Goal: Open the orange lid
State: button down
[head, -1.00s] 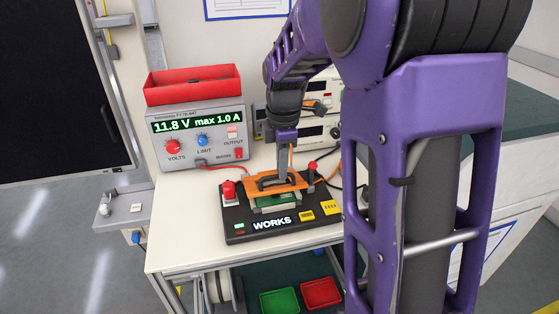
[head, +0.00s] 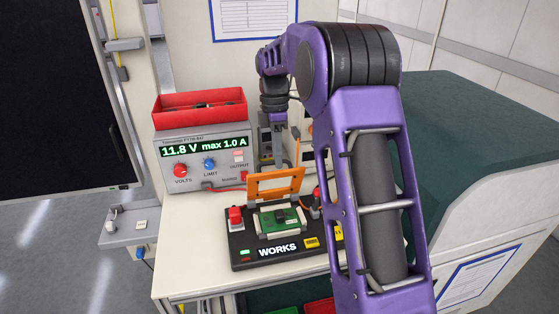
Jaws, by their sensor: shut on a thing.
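The orange lid (head: 290,181) is a flat frame with a cut-out window. It stands tilted up steeply at the back of the black fixture (head: 250,257) marked WORKS. A green circuit board (head: 270,221) lies exposed in the fixture in front of the lid. My gripper (head: 279,161) reaches down to the lid's upper edge from behind and is shut on it. The lid partly hides the fingertips.
A power supply (head: 205,170) showing 11.8 V, with a red tray (head: 199,105) on top, stands back left. A red knob (head: 235,215) is at the fixture's left. The table's front left (head: 190,265) is clear. Green and red bins show below.

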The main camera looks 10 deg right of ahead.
jog(key=shift+w+f, duration=0.25)
jog(key=shift+w, duration=0.2)
dwell(0.3)
jog(key=c, duration=0.9)
grip_release()
jog(key=shift+w, duration=0.1)
jog(key=r, duration=0.4)
jog(key=w+r, duration=0.1)
jog(key=r, duration=0.3)
jog(key=w+r, duration=0.1)
jog(key=r, duration=0.3)
jog(key=shift+w, duration=0.15)
jog(key=shift+f, duration=0.1)
